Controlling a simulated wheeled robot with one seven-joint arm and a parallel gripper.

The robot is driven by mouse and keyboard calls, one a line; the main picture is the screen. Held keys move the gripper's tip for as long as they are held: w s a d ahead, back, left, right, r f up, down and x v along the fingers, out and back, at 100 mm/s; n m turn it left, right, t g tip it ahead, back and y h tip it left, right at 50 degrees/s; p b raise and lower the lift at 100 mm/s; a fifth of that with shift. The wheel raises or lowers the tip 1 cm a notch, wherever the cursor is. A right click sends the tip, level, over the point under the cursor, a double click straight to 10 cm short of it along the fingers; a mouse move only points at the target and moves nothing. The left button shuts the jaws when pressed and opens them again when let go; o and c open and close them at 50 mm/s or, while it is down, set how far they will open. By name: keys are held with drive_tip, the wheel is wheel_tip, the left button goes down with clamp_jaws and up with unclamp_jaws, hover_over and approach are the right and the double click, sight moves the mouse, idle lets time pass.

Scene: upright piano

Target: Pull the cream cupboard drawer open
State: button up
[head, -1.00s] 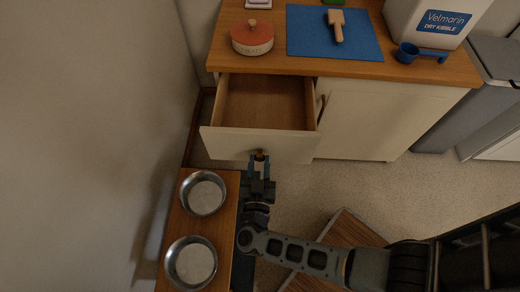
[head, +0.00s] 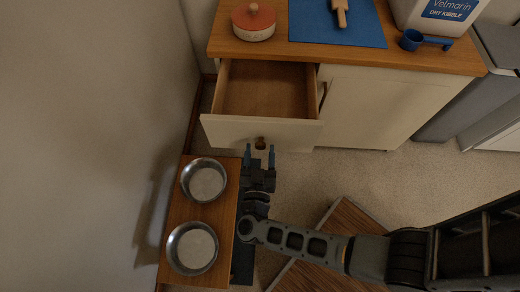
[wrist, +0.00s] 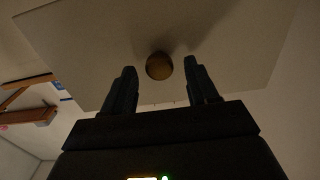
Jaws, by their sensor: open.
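The cream cupboard drawer (head: 228,130) stands pulled out at the left of the cream cupboard (head: 370,112), and its empty wooden inside shows. Its round brass knob (head: 260,143) is on the front panel. My gripper (head: 259,155) is open just in front of the knob, with its two fingers apart and pointing at the drawer front. In the wrist view the knob (wrist: 159,66) lies ahead, between the open fingertips (wrist: 160,68) in the picture, and nothing is held. The fingers do not appear to touch the knob.
A wooden stand with two steel bowls (head: 204,180) is beside my gripper on the left, near the wall. The cupboard top holds an orange-lidded pot (head: 254,24), a blue mat (head: 370,30) and a blue scoop (head: 420,41). Open floor (head: 420,175) lies to the right.

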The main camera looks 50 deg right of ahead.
drive_tip(key=v, duration=0.7)
drive_tip(key=shift+s+a+b, duration=0.2)
drive_tip(key=shift+b, duration=0.2)
drive_tip(key=s+r+n+t+y+p, duration=0.1)
drive_tip(key=s+r+n+y+p, duration=0.1)
drive_tip(key=s+r, duration=0.4)
drive_tip(key=s+d+r+n+t+y+p, duration=0.1)
drive_tip(key=s+r+n+y, duration=0.4)
drive_tip(key=r, duration=1.2)
drive_tip(key=s+d+r+n+t+y+p, duration=0.1)
drive_tip(key=s+r+n+y+p, duration=0.2)
drive_tip(key=s+r+y, duration=0.4)
wheel_tip(320, 180, up, 5)
drive_tip(key=shift+r+t+p, duration=0.1)
drive_tip(key=shift+t+p, duration=0.3)
drive_tip(key=shift+p, duration=0.2)
